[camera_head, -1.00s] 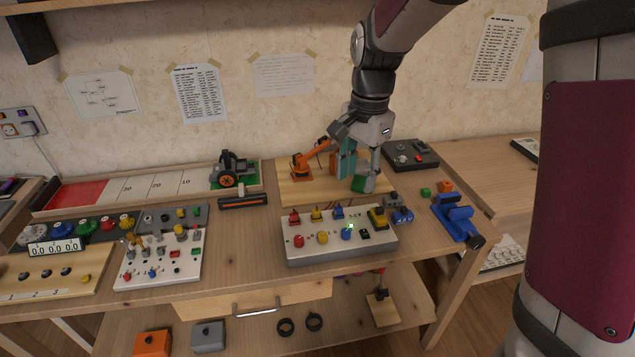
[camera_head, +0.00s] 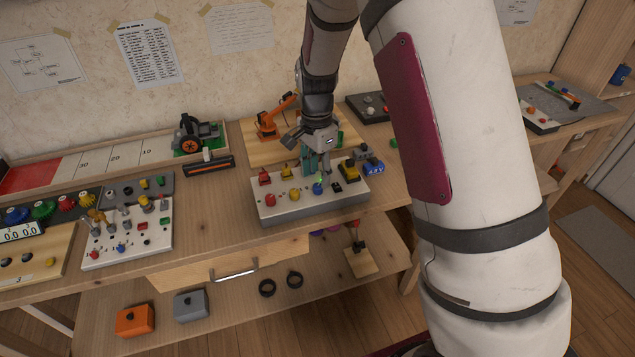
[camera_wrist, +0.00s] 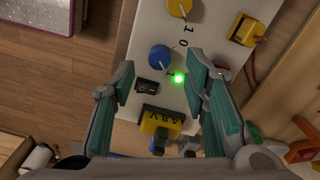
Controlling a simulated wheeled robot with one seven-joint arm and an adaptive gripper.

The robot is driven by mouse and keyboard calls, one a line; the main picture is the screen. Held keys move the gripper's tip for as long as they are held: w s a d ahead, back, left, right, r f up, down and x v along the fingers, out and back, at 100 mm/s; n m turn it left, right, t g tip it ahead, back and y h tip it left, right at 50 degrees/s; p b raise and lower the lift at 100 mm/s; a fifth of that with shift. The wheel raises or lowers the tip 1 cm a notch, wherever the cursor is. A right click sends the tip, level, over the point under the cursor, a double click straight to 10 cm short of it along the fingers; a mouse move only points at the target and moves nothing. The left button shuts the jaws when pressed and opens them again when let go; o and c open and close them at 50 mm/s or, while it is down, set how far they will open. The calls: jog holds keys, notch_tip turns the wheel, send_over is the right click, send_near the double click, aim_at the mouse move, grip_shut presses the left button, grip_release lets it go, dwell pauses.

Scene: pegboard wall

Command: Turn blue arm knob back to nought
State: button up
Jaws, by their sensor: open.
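The blue knob (camera_head: 318,188) is on the white control box (camera_head: 285,213), right of the yellow and red knobs. In the wrist view the blue knob (camera_wrist: 159,56) has a pale pointer mark at its lower right, beside printed digits 1, 0, 1; the exact setting is too small to read. A lit green lamp (camera_wrist: 179,79) is close by. My gripper (camera_head: 316,172) is above the box, pointing down. In the wrist view my gripper (camera_wrist: 161,65) is open and empty, its teal fingers on either side of the knob in the picture; no contact shows.
An orange model arm (camera_head: 275,116) stands on a wooden board behind.

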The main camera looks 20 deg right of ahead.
aim_at(318, 186)
jog(key=shift+f, duration=1.85)
grip_shut()
